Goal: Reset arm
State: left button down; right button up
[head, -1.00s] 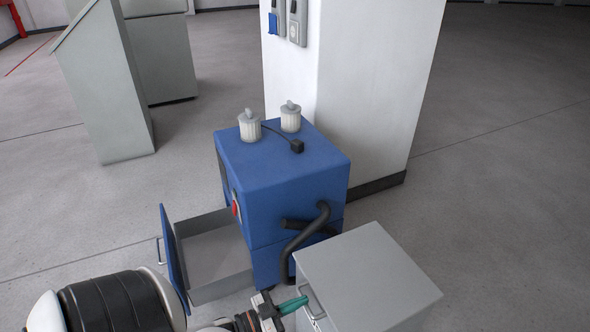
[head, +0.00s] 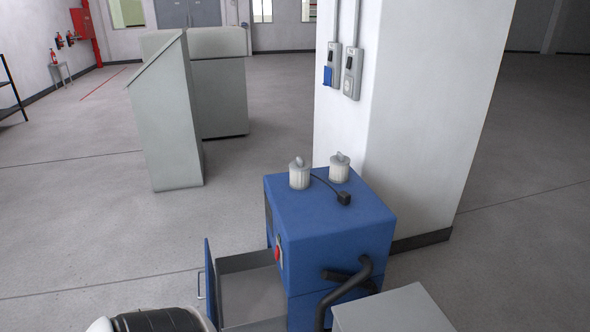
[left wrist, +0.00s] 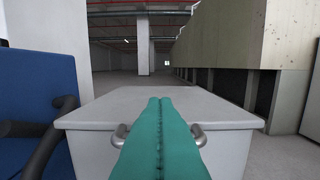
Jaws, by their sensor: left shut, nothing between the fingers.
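My left gripper shows in the left wrist view as two green fingers (left wrist: 160,108) pressed together, with nothing between them. It points over the grey cabinet (left wrist: 105,97), whose metal handle shows on both sides of the fingers. In the head view only a black and white part of my left arm shows at the bottom edge, and the left gripper is out of frame. My right gripper is in neither view.
A blue machine (head: 330,215) with its drawer (head: 250,295) pulled out stands by a white pillar (head: 410,120). Two white filters (head: 300,174) sit on top. The grey cabinet top (head: 395,312) is close at front right. Grey consoles (head: 165,115) stand at back left.

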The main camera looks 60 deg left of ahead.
pick_arm(q)
jog(key=v, duration=0.6)
jog(key=shift+f, duration=0.25)
jog(key=shift+a, duration=0.15)
